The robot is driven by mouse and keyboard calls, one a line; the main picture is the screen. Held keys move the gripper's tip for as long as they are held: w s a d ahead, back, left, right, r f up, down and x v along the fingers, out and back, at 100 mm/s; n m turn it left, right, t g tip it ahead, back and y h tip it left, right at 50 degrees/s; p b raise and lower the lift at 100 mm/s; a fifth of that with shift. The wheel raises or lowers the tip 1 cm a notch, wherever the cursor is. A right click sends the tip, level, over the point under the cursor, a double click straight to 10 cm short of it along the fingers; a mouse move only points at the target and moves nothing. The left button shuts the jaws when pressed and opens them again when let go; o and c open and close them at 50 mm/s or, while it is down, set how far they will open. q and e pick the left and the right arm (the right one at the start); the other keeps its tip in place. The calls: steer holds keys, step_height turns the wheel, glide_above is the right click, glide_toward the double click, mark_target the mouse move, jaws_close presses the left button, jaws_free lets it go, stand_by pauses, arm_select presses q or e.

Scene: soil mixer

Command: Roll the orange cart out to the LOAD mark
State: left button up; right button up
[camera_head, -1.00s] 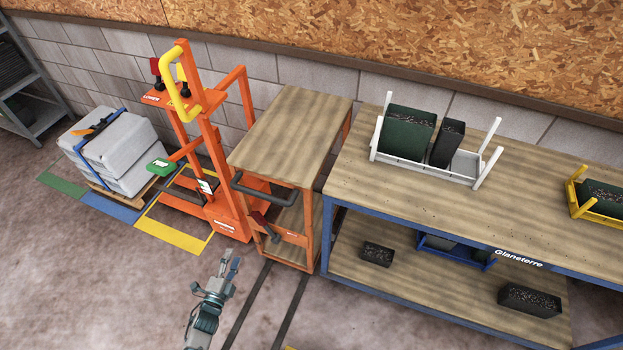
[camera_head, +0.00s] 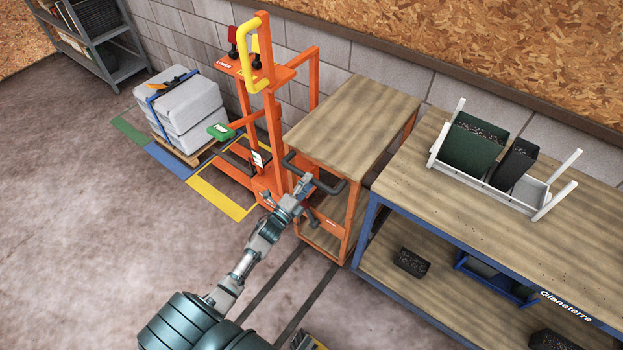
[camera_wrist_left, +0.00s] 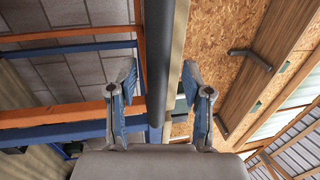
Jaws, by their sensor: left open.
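The orange cart (camera_head: 353,122) has a wooden top, an orange frame and a dark bar handle (camera_head: 330,187) on its near side. It stands between the orange lifter and the workbench. My left gripper (camera_head: 301,187) is at the handle's left part. In the left wrist view my gripper (camera_wrist_left: 158,85) is open, with the dark handle bar (camera_wrist_left: 158,50) running between its two fingers. The fingers are not closed on the bar. No readable LOAD mark shows. My right gripper is not in view.
Dark rails (camera_head: 281,278) run along the floor from the cart toward me, with a partly cut-off plate or mark (camera_head: 308,341) at the bottom edge. The orange lifter (camera_head: 270,130) is close on the left, the blue-framed workbench (camera_head: 420,170) on the right.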

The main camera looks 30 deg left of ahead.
arm_select(q)
steer(key=shift+w+a+f, duration=0.1)
steer(key=shift+w+a, duration=0.45)
steer(key=shift+w, duration=0.35)
steer(key=shift+w+a+f, duration=0.1)
steer(key=shift+a, duration=0.35)
steer(key=shift+d, duration=0.2)
steer(key=shift+c, duration=0.3)
steer(key=shift+d+r, duration=0.25)
steer(key=shift+d, duration=0.4)
jaws_close()
steer(key=shift+a, duration=0.1)
